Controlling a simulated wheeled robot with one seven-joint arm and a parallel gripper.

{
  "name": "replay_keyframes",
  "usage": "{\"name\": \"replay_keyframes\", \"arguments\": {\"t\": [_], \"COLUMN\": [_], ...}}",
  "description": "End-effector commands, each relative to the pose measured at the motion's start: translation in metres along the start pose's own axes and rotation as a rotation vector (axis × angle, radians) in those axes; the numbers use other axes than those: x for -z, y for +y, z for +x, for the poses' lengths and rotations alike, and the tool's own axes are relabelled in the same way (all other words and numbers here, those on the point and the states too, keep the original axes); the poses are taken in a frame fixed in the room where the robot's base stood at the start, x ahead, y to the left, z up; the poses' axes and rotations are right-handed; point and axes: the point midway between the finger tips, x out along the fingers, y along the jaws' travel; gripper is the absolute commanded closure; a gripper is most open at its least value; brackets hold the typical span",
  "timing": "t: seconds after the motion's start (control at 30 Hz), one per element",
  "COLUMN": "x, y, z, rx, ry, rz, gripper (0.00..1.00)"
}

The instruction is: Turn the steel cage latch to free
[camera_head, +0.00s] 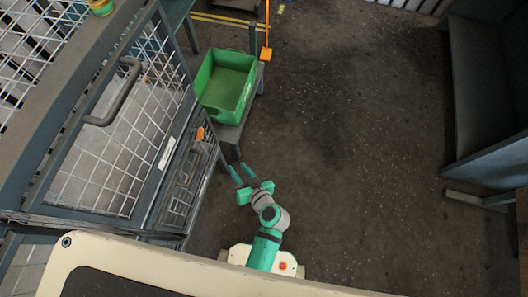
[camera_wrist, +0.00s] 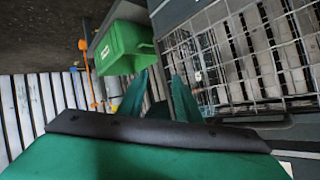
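The steel cage (camera_head: 130,120) with white wire mesh fills the left of the head view. A grey bar handle (camera_head: 115,92) is on its upper frame. A small piece that looks like the latch, with an orange tip (camera_head: 199,134), sits on the cage's right side. My gripper (camera_head: 239,172) is to the right of and below that tip, apart from the cage, its fingers spread with nothing between them. In the wrist view my gripper (camera_wrist: 159,92) also shows two separated fingers. The cage mesh (camera_wrist: 240,60) is to their right there; I cannot make out the latch in that view.
A green bin (camera_head: 207,75) stands on a grey stand beside the cage; it also shows in the wrist view (camera_wrist: 120,52). An orange-handled tool (camera_head: 266,53) is behind it. Dark open floor (camera_head: 350,150) lies to the right. Grey-blue panels (camera_head: 490,165) stand at far right.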

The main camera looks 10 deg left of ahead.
Motion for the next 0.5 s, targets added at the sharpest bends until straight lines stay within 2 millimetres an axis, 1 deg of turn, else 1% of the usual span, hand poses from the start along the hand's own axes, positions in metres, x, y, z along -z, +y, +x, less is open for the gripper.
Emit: {"name": "replay_keyframes", "arguments": {"t": [0.03, 0.2, 0.37, 0.5], "x": [-0.007, -0.021, -0.031, -0.037], "y": [0.000, 0.009, 0.016, 0.021], "z": [-0.005, -0.025, -0.047, -0.069], "rx": [-0.031, -0.148, -0.254, -0.339], "ry": [-0.007, -0.012, -0.007, 0.005], "rz": [0.014, 0.054, 0.080, 0.091], "gripper": [0.69, 0.69, 0.69, 0.69]}}
